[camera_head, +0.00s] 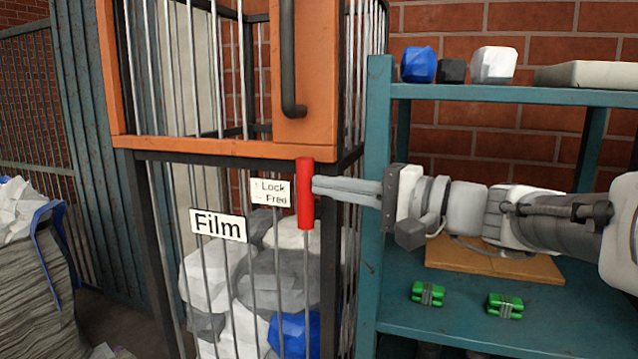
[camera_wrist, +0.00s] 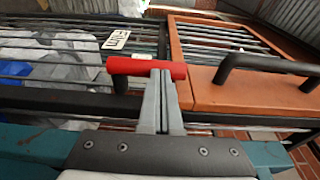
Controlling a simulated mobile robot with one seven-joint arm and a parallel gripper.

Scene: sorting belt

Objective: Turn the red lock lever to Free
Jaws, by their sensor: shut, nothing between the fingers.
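The red lock lever (camera_head: 305,205) stands upright on the front of the Film cage, just below the orange gate's lower rail. It also shows in the wrist view as a red bar (camera_wrist: 128,65). A white label (camera_head: 269,192) to its left reads Lock above Free; the small marks beside the words are too small to read. My gripper (camera_head: 317,186) is shut and empty, its fingertips at the right side of the lever's upper half. In the wrist view the closed fingertips (camera_wrist: 160,74) overlap the lever; I cannot tell whether they touch.
The orange gate (camera_head: 215,149) with a dark handle (camera_head: 288,60) is above the lever. The cage below holds white, grey and blue bundles, with a Film sign (camera_head: 218,225). A teal shelf (camera_head: 480,300) stands at the right under my arm, carrying green bundles (camera_head: 428,293).

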